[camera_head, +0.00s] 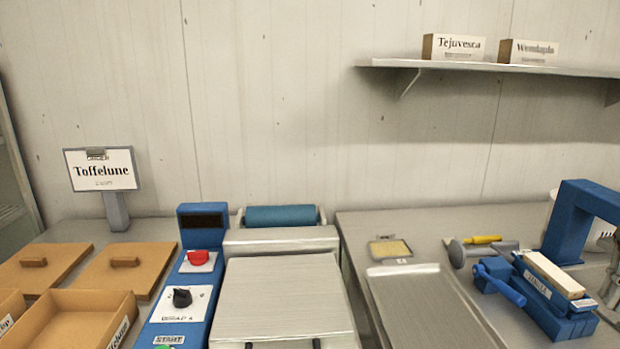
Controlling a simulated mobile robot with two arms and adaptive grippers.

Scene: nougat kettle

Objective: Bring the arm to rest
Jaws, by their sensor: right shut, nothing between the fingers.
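My right gripper (608,287) shows only in part at the right edge of the head view. It is shut and empty, beside the right end of the blue clamp-like fixture (545,300). I cannot tell whether it touches the fixture. The rest of my right arm is mostly out of the picture. My left gripper is not in view.
A tall blue frame (580,205) stands behind my right gripper. A metal tray (420,305) and a yellow-handled tool (482,239) lie on the right table. A blue control panel (185,285) and wooden boxes (75,320) are at left. A shelf (490,68) hangs above.

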